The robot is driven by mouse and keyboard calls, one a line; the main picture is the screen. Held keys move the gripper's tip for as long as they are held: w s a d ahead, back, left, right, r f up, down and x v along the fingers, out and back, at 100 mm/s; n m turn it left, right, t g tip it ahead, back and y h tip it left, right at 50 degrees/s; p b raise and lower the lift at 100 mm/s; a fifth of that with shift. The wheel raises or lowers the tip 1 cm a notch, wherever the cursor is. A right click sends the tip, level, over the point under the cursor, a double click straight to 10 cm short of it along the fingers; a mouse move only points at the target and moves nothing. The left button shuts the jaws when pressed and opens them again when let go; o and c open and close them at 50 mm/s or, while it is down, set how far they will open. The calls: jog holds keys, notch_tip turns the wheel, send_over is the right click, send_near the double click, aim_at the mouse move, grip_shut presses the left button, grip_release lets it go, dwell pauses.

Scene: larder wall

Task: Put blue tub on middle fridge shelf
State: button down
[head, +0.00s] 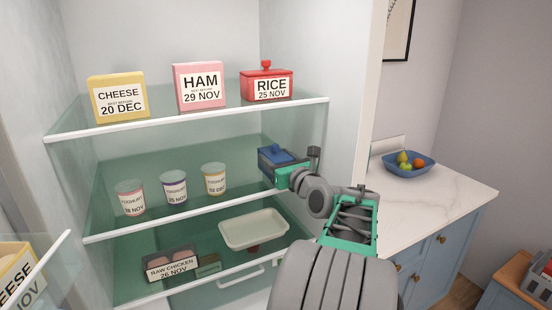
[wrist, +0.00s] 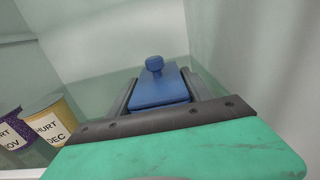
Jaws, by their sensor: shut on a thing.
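The blue tub (head: 280,157) has a lid with a knob. My gripper (head: 284,165) is shut on it, inside the fridge at the right end of the middle shelf (head: 190,212). In the wrist view the blue tub (wrist: 160,87) sits between the two dark fingers of my gripper (wrist: 160,95). The tub's underside is hidden, so I cannot tell whether it touches the shelf. The tub is to the right of the yoghurt pots and close to the fridge's right wall.
Three yoghurt pots (head: 173,188) stand on the middle shelf. Cheese (head: 118,98), ham (head: 200,86) and a red rice tub (head: 267,84) stand on the top shelf. Raw chicken (head: 172,267) and a pale tray (head: 253,230) are below. The fridge's right wall is near my arm.

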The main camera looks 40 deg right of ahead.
jog(key=shift+c, duration=2.2)
grip_release()
jog(key=shift+s, duration=0.3)
jog(key=b+v, duration=0.2)
jog(key=v, duration=0.9)
jog(key=shift+s+a, duration=0.2)
jog(key=shift+r, duration=0.1)
